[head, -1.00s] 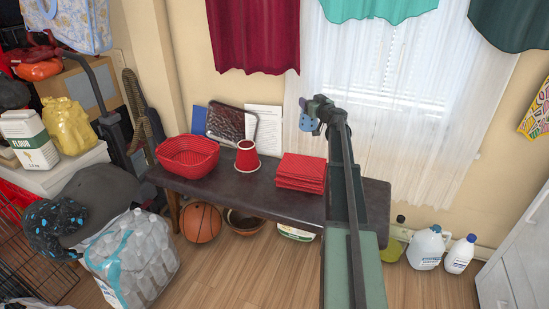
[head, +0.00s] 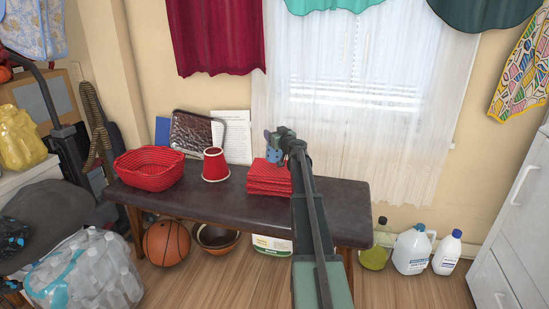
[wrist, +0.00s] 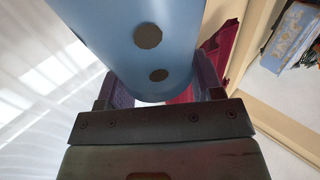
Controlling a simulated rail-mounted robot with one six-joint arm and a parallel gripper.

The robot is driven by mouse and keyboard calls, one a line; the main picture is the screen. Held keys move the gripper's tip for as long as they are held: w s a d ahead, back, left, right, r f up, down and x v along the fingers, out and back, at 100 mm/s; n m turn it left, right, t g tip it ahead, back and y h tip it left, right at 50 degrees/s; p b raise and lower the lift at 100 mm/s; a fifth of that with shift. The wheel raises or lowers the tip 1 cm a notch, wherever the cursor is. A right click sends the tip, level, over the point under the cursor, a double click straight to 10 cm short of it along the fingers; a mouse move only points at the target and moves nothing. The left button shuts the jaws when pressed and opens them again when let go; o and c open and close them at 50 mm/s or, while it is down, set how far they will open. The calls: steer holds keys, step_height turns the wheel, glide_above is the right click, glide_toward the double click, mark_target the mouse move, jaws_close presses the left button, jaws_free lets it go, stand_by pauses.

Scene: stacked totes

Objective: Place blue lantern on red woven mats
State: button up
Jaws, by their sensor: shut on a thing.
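The blue lantern (wrist: 150,45) fills the top of the wrist view, a light blue body with round dark holes. My gripper (wrist: 155,92) is shut on it, with one finger on each side. In the head view the lantern (head: 270,152) is a small blue patch, mostly hidden behind my gripper (head: 277,147). The red woven mats (head: 268,179) lie in a stack on the dark bench. In the picture the lantern overlaps the back of the stack; I cannot tell its height above it. My arm hides the bench to the right of the mats.
On the bench (head: 335,205) are a red basket (head: 149,172), a red cup-like object (head: 215,166) and a dark tray (head: 197,132) leaning on the wall. Bottles (head: 412,252) stand on the floor at right. The bench's right end is clear.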

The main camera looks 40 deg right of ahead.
step_height(320, 180, down, 5)
steer(key=b, duration=0.4)
steer(key=shift+r+b, duration=0.2)
steer(key=shift+b, duration=0.1)
steer(key=shift+r+p, duration=0.3)
steer(key=shift+r, duration=0.05)
steer(key=shift+f, duration=0.25)
steer(key=o, duration=1.5)
steer(key=shift+r, duration=0.1)
steer(key=shift+c, duration=0.2)
steer(key=shift+r, duration=0.2)
steer(key=s+a, duration=0.2)
steer(key=s, duration=1)
